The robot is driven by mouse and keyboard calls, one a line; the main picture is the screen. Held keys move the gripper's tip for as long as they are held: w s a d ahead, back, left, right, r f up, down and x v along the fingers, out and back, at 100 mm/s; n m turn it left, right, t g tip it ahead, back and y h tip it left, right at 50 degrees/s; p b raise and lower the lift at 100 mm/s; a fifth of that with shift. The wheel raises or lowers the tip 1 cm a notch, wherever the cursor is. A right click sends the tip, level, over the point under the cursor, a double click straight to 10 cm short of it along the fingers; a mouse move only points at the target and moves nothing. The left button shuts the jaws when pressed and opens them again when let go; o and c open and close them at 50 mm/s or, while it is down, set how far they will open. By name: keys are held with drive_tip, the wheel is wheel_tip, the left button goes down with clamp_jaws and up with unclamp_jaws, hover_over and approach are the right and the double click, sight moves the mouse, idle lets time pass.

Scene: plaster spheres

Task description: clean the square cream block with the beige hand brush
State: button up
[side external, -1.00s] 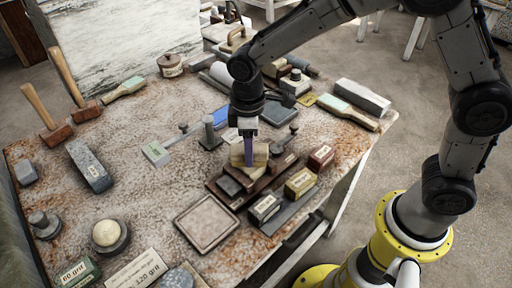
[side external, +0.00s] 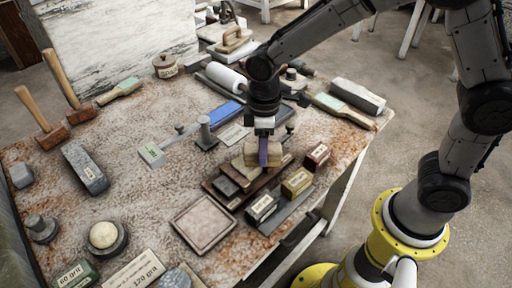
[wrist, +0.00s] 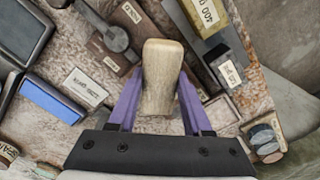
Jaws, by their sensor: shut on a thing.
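My gripper (side external: 263,164) has its purple fingers shut on a beige wooden piece, which appears to be the beige hand brush (side external: 251,157). In the wrist view its rounded wooden top (wrist: 160,75) stands between the fingers (wrist: 159,105); its underside is hidden there. In the side view it is over the far end of a dark wooden tray (side external: 213,188); I cannot tell whether it touches anything. A square pale slab with a raised rim (side external: 205,223) lies left of and nearer than the gripper. It may be the square cream block, but I cannot be sure.
Small labelled blocks (side external: 297,182) stand close right of the dark tray. A blue block (side external: 225,112) and a grey post (side external: 205,133) are behind and left. Two mallets (side external: 52,137) are at far left. A round pale ball (side external: 103,235) sits front left.

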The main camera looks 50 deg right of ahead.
sight(245, 148)
drive_tip(key=shift+s, duration=0.1)
drive_tip(key=shift+w+a+r, duration=0.65)
drive_tip(key=shift+w+a, duration=0.1)
drive_tip(key=shift+w, duration=0.05)
drive_tip(key=shift+f, duration=0.7)
idle(0.4)
drive_tip(key=shift+w+a, duration=0.1)
drive_tip(key=shift+w+a+r, duration=0.1)
drive_tip(key=shift+w+a, duration=0.15)
drive_tip(key=shift+w, duration=0.05)
drive_tip(key=shift+w+a, duration=0.4)
drive_tip(key=shift+a, duration=0.05)
drive_tip(key=shift+d, duration=0.1)
